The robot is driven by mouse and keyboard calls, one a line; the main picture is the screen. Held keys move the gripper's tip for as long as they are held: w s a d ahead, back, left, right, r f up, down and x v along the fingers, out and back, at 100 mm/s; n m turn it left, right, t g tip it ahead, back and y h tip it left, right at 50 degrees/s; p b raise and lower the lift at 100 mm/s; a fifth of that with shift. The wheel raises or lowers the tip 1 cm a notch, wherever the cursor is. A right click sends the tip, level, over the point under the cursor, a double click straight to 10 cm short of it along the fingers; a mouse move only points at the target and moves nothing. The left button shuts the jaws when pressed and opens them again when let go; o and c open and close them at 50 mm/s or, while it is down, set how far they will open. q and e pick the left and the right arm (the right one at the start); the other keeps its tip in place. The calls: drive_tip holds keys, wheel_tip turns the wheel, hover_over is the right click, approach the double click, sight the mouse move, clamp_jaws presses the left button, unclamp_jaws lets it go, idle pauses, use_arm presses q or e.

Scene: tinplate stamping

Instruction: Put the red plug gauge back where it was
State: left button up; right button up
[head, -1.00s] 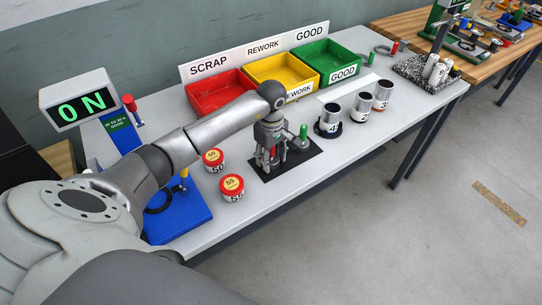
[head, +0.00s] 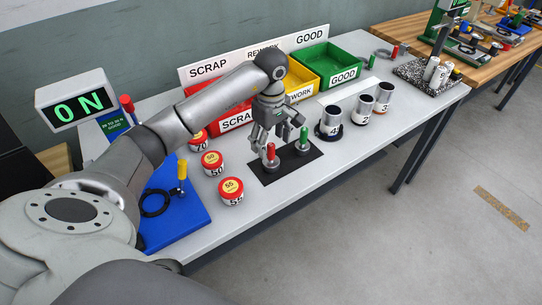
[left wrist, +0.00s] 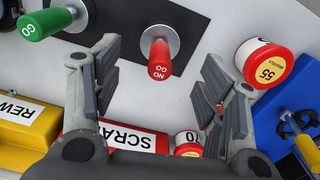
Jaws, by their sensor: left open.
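The red plug gauge (head: 271,153) stands upright on its round grey base on the black mat (head: 305,167). In the left wrist view its red NO GO handle (left wrist: 159,61) shows between the open fingers, clear of both. The green plug gauge (head: 303,137) stands beside it on the same mat, and its GO handle shows in the left wrist view (left wrist: 45,23). My left gripper (head: 264,141) is open and empty, just above and behind the red gauge. My right gripper is not in view.
Red-lidded tins (head: 231,187) stand left of the mat. Numbered cans (head: 330,122) stand to its right. The scrap, rework and good (head: 329,61) bins are behind. A blue base with a yellow-handled tool (head: 183,173) is at the left. The table front is clear.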

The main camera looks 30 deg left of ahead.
use_arm(q)
drive_tip(key=shift+r+b, duration=0.35)
drive_tip(key=shift+r, duration=1.85)
